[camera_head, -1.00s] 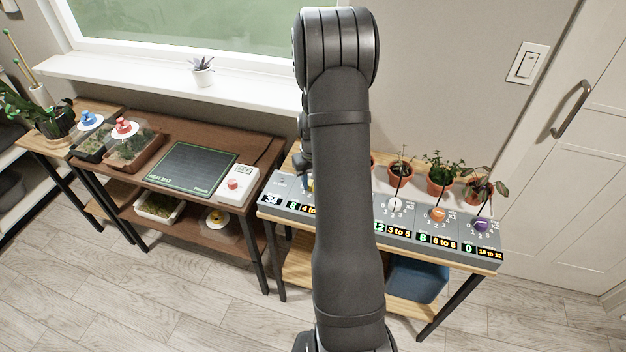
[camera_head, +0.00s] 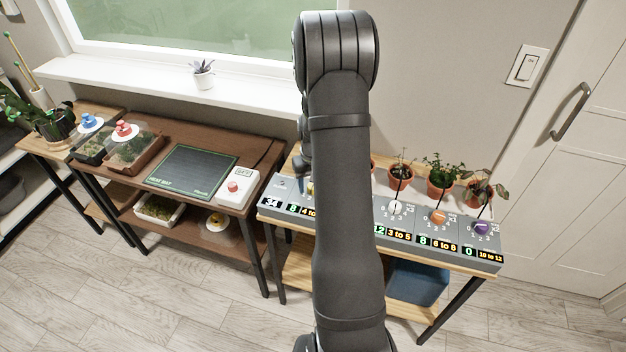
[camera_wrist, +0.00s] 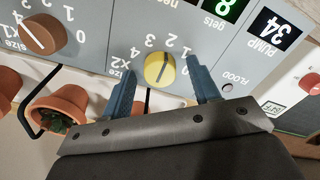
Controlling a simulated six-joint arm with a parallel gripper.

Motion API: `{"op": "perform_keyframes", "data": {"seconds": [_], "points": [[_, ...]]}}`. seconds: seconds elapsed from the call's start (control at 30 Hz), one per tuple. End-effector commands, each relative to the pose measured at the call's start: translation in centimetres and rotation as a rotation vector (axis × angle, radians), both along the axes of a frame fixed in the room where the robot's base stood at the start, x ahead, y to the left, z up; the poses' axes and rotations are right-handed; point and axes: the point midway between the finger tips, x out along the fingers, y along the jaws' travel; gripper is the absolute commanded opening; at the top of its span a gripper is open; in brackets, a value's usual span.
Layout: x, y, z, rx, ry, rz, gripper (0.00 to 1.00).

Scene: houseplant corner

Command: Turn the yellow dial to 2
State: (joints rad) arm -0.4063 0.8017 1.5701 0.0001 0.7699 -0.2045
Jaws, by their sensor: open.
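The yellow dial (camera_wrist: 160,70) is on the grey panel (camera_wrist: 225,72) in the wrist view, which shows the panel upside down. Numbers 0 to 4 are printed around the dial. A dark line crosses its face, lying roughly along the direction of the 2; which end is the pointer I cannot tell. My gripper (camera_wrist: 161,68) is open, with one blue finger on each side of the dial. Gaps show between fingers and dial. In the head view my arm hides most of the dial; a sliver of yellow (camera_head: 311,188) shows beside a blue finger.
A brown dial (camera_wrist: 42,35) and a terracotta pot (camera_wrist: 60,108) are beside the yellow dial in the wrist view. The white dial (camera_head: 395,207), orange dial (camera_head: 438,216) and purple dial (camera_head: 482,227) are further right. A heat mat (camera_head: 192,171) lies on the brown table.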

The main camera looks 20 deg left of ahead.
Motion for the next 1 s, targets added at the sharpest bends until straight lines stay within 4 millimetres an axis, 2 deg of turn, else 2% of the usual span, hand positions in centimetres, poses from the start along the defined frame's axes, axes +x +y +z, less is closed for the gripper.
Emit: {"op": "perform_keyframes", "data": {"seconds": [0.17, 0.27, 0.7, 0.9, 1.0], "points": [[0.1, 0.0, 1.3, 0.001, -0.003, 0.0, 0.56], [0.1, 0.0, 3.1, 0.001, -0.004, 0.0, 0.56], [0.1, 0.0, 13.7, 0.002, -0.005, 0.0, 0.56], [0.0, 0.0, 16.6, 0.001, -0.002, 0.0, 0.56], [0.0, 0.0, 17.2, 0.001, -0.001, 0.0, 0.56]]}}
